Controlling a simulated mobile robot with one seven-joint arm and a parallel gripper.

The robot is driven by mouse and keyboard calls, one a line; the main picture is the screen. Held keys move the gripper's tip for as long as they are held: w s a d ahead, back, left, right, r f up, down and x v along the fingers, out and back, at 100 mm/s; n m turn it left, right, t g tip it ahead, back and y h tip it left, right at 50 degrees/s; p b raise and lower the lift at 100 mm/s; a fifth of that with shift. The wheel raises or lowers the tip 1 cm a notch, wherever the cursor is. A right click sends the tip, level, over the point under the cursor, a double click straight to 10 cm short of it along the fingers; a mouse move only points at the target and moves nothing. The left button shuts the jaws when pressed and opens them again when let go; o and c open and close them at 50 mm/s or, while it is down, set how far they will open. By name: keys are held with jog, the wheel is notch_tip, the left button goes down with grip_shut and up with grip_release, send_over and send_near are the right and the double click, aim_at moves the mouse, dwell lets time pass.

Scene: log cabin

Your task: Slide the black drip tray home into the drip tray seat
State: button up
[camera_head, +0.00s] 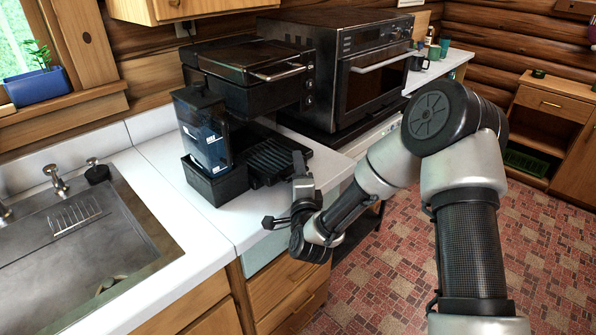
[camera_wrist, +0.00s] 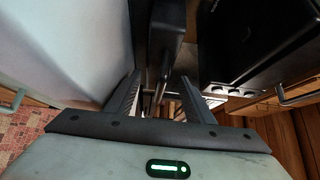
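The black drip tray (camera_head: 268,160) is a flat ribbed tray at the foot of the black coffee machine (camera_head: 250,72), lying level and sticking out over the white counter. The drip tray seat is in the dark space under the machine; I cannot make out its inside or how deep the tray sits. My gripper (camera_head: 300,166) is low at the tray's front right edge; I cannot tell whether it touches. In the wrist view my two fingers (camera_wrist: 160,82) stand apart, with a dark narrow bar beyond or between them, perhaps the tray's edge.
A blue-tinted water tank (camera_head: 205,135) in a black holder stands left of the tray. A large oven (camera_head: 345,65) is at the right behind it. The sink (camera_head: 80,235) is at the left. A narrow strip of counter (camera_head: 225,215) is clear in front.

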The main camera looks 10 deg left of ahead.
jog(key=shift+f, duration=0.1)
jog(key=p+v, duration=0.5)
jog(key=v, duration=1.2)
jog(key=w+d+r+n+g+y+p, duration=0.1)
jog(key=w+r+n+g+p, duration=0.35)
jog(key=r+n, duration=0.35)
jog(key=s+d+r+n+g+h+p, duration=0.1)
jog(key=d+r+n+g+h, duration=0.1)
jog(key=d+r+n, duration=0.35)
jog(key=s+d+r+g+h+p, duration=0.1)
jog(key=s+d+r, duration=0.3)
jog(key=s, duration=0.3)
jog(key=s+d+r+n+g+h+p, duration=0.1)
jog(key=s+d+r+g+p, duration=0.1)
jog(key=s+d+r, duration=0.2)
jog(key=s+d+r+n+g+p, duration=0.1)
jog(key=s+d+r, duration=0.3)
jog(key=s+r, duration=0.4)
jog(key=s+g, duration=0.1)
jog(key=s, duration=0.2)
jog(key=shift+s+h, duration=0.25)
jog(key=shift+h, duration=0.15)
jog(key=shift+g, duration=0.25)
jog(key=shift+c, duration=0.5)
